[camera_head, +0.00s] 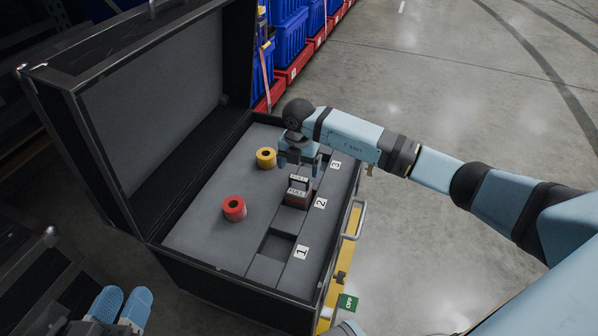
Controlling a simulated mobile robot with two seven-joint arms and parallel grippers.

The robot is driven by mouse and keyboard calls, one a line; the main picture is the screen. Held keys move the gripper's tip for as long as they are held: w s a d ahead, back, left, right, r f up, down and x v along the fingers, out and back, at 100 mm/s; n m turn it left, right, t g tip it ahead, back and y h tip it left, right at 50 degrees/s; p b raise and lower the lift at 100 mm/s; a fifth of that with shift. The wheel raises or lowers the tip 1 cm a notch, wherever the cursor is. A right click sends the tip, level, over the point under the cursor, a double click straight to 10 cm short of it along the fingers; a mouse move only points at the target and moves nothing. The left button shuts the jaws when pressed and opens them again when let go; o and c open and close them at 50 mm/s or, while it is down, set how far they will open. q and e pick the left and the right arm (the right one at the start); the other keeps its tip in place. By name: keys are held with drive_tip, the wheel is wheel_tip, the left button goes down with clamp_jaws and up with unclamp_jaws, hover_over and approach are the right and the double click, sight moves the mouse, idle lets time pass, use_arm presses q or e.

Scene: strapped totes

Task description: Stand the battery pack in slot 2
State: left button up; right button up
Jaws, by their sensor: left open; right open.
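The battery pack (297,198) is a small reddish-brown block with a dark handle on top and a pale label that seems to read FULL. It stands upright at slot 2, beside the white "2" tag (320,203). Its lower part is hidden, so how deep it sits cannot be told. My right gripper (300,170) is open just above the pack, its fingers pointing down on either side of the handle's top. Whether they touch it cannot be told. My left gripper (121,308) is open and empty at the bottom left, outside the case.
The open case (205,267) has a raised lid (165,95) on the left. A red roll (233,208) and a yellow roll (266,158) are on the grey foam. An empty dark recess (278,246) is near the "1" tag (301,252); a "3" tag (335,165) is farther back.

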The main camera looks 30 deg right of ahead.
use_arm(q)
wheel_tip(320, 180, up, 3)
drive_tip(key=shift+s+n+t+p, duration=0.15)
drive_tip(key=shift+n+t+p, duration=0.15)
drive_tip(key=shift+t+p, duration=0.55)
use_arm(e)
wheel_tip(320, 180, up, 6)
drive_tip(key=shift+f, duration=0.2)
